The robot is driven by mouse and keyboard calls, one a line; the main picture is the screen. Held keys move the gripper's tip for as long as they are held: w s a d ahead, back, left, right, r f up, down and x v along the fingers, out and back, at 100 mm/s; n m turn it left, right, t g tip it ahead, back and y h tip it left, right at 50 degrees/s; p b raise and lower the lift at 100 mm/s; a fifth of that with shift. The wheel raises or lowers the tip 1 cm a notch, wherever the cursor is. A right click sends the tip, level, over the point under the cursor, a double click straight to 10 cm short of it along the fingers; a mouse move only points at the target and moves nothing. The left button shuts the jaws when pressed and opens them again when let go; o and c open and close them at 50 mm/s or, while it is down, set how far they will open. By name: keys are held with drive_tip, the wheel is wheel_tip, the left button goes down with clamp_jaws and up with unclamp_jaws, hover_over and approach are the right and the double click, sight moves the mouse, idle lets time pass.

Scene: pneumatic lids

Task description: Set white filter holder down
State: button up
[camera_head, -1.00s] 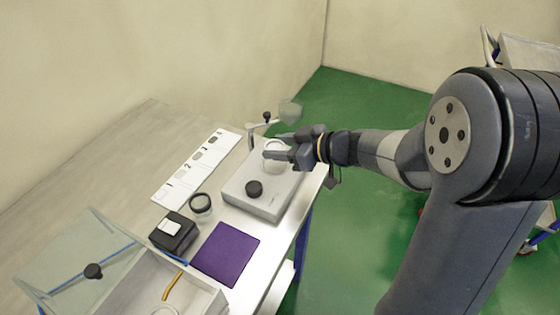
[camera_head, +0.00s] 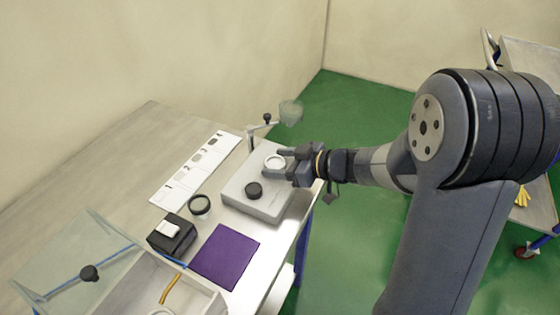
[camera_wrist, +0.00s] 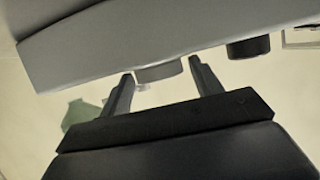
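The white filter holder (camera_head: 275,162), a round pale ring, sits upright on top of the grey box-shaped device (camera_head: 240,200), towards its back. My gripper (camera_head: 274,159) is just to its right, low over the device. In the wrist view the holder (camera_wrist: 159,73) shows between the tips of my two fingers (camera_wrist: 160,70), with a narrow gap on each side. The fingers are apart and do not look closed on it. The holder's underside is hidden in the head view.
A black knob (camera_head: 254,190) stands on the device in front of the holder. A clamp post (camera_head: 267,120) with a clear cup (camera_head: 291,112) rises behind. A black-rimmed jar (camera_head: 200,205), a black box (camera_head: 171,236), a purple mat (camera_head: 226,256) and a numbered white strip (camera_head: 194,168) lie nearby.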

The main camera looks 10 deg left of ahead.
drive_tip(key=shift+o, duration=0.5)
drive_tip(key=shift+r, duration=0.1)
drive_tip(key=shift+s+d+r, duration=0.1)
drive_tip(key=shift+d+r, duration=0.05)
drive_tip(key=shift+d, duration=0.05)
drive_tip(key=p+v, duration=0.1)
drive_tip(key=v, duration=1)
drive_tip(key=shift+d, duration=0.2)
